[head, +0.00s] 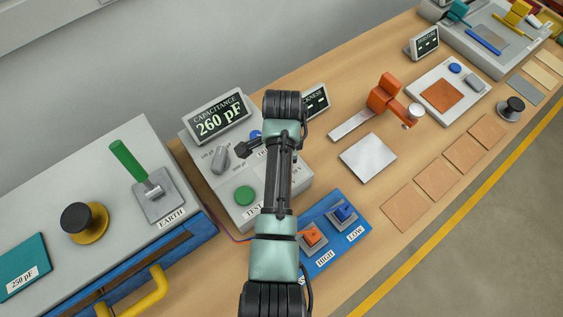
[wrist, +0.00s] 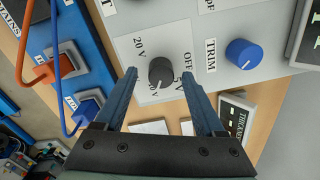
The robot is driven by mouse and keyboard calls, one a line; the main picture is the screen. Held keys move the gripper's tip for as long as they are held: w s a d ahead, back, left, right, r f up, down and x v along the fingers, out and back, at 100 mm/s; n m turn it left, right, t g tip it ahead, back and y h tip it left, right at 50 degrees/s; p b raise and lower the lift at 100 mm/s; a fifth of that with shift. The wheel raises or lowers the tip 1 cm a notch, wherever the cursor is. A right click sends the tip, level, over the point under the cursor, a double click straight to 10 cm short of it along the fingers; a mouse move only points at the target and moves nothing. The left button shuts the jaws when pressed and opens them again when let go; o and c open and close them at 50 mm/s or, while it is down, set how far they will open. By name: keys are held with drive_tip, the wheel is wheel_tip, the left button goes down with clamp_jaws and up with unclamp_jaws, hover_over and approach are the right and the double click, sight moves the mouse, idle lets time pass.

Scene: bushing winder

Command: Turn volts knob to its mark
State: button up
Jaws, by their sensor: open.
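The dark round volts knob (wrist: 161,72) sits on a pale square plate marked 20 V and OFF; other markings are partly hidden by my fingers. A faint light line shows on the knob, but its exact direction is hard to read. My gripper (wrist: 159,76) is open, with one fingertip on each side of the knob and a visible gap at both sides. In the head view my gripper (head: 243,149) is over the grey capacitance unit (head: 215,187). I cannot make out the volts knob there.
A blue TRIM knob (wrist: 243,53) stands right of the plate. The unit carries a display (head: 217,118) reading 260 pF, a grey selector (head: 220,157) and a green TEST button (head: 245,196). A blue terminal block (head: 345,239) with orange and blue leads lies in front.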

drive_tip(key=shift+f, duration=0.7)
clamp_jaws()
